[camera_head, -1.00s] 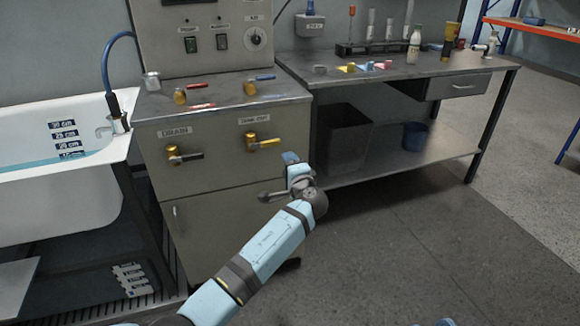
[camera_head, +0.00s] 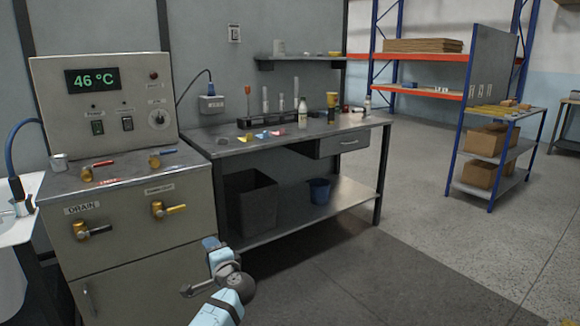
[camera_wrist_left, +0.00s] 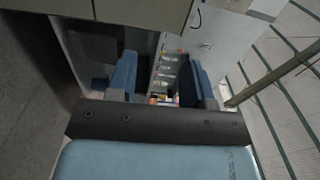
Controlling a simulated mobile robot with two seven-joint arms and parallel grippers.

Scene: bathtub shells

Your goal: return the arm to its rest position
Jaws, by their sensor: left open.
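My left gripper (camera_head: 213,246) shows low in the head view, at the end of my light blue arm (camera_head: 218,310). It is in front of the lower part of the grey control cabinet (camera_head: 150,275) and left of the workbench's lower shelf. In the left wrist view its two blue fingers (camera_wrist_left: 158,82) stand apart. I see nothing held between them; small coloured things show in the distance beyond. My right gripper is not in view.
The cabinet has brass valves (camera_head: 82,229) and a panel reading 46 °C (camera_head: 92,80). The workbench (camera_head: 225,147) carries bottles and tubes. A tub edge (camera_head: 18,228) shows at left. Floor is open at lower right (camera_head: 430,270), before a blue-posted rack (camera_head: 455,145).

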